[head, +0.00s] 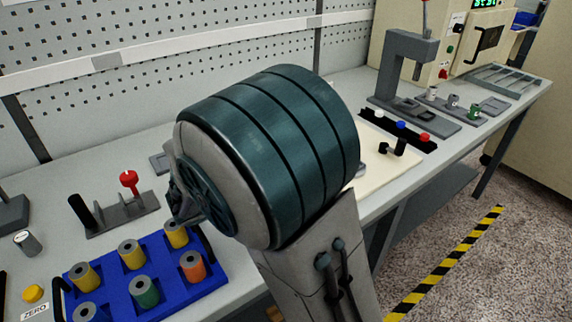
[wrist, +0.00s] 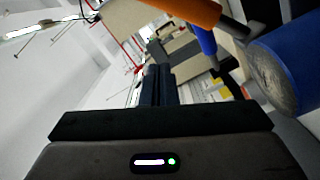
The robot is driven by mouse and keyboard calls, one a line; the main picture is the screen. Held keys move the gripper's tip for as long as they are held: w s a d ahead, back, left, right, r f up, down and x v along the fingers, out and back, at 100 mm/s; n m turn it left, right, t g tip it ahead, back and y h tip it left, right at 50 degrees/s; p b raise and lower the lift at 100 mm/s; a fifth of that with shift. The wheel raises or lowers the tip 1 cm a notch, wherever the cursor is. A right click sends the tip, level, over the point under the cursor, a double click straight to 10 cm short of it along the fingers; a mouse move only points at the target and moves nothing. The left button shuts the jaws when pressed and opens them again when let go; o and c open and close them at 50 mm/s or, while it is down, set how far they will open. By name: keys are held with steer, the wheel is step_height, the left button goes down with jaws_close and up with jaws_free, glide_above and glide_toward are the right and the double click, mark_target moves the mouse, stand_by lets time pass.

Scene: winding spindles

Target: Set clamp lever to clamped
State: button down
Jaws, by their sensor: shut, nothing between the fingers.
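A red-knobbed lever (head: 129,183) stands upright on a grey base (head: 115,220) on the bench, left of my arm in the head view. A black post (head: 82,212) stands at the left end of the same base. I take this to be the clamp lever, but no label shows. In the head view my gripper is mostly hidden behind my arm, to the right of the red knob; contact cannot be told. In the wrist view my gripper (wrist: 158,80) has its dark fingers together with nothing between them. The lever cannot be made out in the wrist view.
A blue tray (head: 208,281) with yellow, green and orange spools stands in front of the lever base. A grey press frame (head: 407,65) and a slotted rack (head: 505,80) are at the right. A large blue rounded thing (wrist: 290,62) is close in the wrist view.

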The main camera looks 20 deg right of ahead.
steer(key=shift+r, duration=0.1)
steer(key=w+r+v, duration=0.1)
steer(key=v, duration=1.1)
steer(key=shift+a+r+p, duration=0.3)
steer(key=shift+a+r, duration=0.05)
steer(key=shift+a, duration=0.05)
steer(key=shift+s, duration=0.1)
steer(key=s+d+f+n+g+y+p, duration=0.1)
steer(key=s+d+g+y, duration=0.1)
steer(key=d+y, duration=0.15)
steer(key=s+d+f+g+y+p, duration=0.1)
steer(key=s+d+g+y+p, duration=0.1)
steer(key=d, duration=0.3)
steer(key=s+r+n+t+y+p, duration=0.1)
steer(key=s+t+y+p, duration=0.1)
steer(key=s+y+p, duration=0.2)
steer(key=s+y, duration=0.3)
steer(key=y, duration=0.5)
steer(key=shift+s+d+r+n+t+p, duration=0.2)
steer(key=shift+d+n+t+p, duration=0.1)
steer(key=shift+t+p, duration=0.1)
